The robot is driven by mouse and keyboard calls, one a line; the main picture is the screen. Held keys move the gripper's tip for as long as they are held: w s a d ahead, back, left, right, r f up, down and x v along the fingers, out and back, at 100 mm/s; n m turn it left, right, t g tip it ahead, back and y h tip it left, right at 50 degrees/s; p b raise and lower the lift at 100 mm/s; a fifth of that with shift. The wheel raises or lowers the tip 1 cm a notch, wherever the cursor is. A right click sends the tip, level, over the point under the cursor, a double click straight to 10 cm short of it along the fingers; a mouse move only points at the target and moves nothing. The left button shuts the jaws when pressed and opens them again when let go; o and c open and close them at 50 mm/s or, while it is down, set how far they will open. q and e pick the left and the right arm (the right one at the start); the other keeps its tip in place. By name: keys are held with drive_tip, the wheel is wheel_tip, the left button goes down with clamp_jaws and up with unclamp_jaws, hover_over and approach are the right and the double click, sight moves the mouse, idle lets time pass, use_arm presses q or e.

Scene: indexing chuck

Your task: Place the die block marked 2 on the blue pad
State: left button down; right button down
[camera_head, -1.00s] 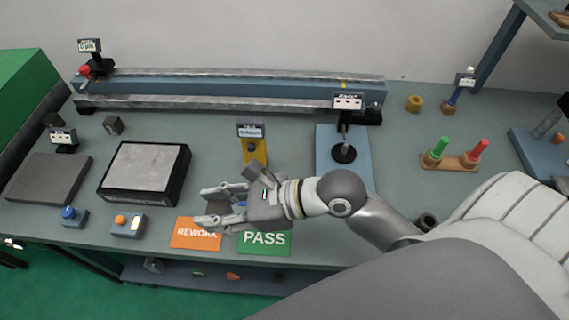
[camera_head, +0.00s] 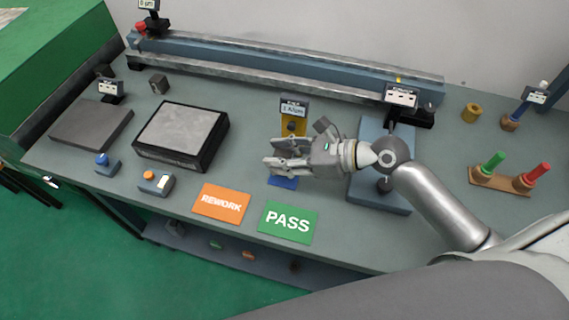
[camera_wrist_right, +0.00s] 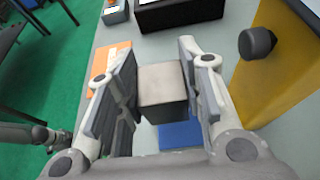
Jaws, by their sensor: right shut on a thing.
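My right gripper (camera_head: 271,154) reaches in from the right, just in front of the yellow stand. It is shut on a plain grey-brown block (camera_wrist_right: 163,88), seen between the two finger pads in the right wrist view. No number shows on its visible faces, and the fingers hide it in the head view. The blue pad (camera_head: 284,182) lies on the bench just below the gripper, partly covered by it. In the right wrist view the blue pad (camera_wrist_right: 181,135) shows below the block, apart from it. My left gripper is not in view.
The orange REWORK card (camera_head: 221,202) and green PASS card (camera_head: 288,222) lie at the front edge. The yellow stand (camera_head: 292,124) is close behind the gripper. A black-sided plate (camera_head: 182,130) stands left. Another dark block (camera_head: 158,84) is at the back left.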

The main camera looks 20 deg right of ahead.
drive_tip(key=shift+w+d+f, duration=0.3)
drive_tip(key=shift+w+f, duration=0.05)
drive_tip(key=shift+f, duration=0.1)
wheel_tip(320, 180, down, 3)
drive_tip(key=shift+w+d+f, duration=0.1)
drive_tip(key=shift+f, duration=0.05)
drive_tip(key=c, duration=1)
unclamp_jaws()
drive_tip(key=shift+f, duration=0.15)
drive_tip(key=shift+o, duration=0.2)
drive_tip(key=b+v, duration=0.1)
drive_tip(key=v, duration=1.1)
drive_tip(key=shift+s+b, duration=0.2)
drive_tip(key=shift+b, duration=0.15)
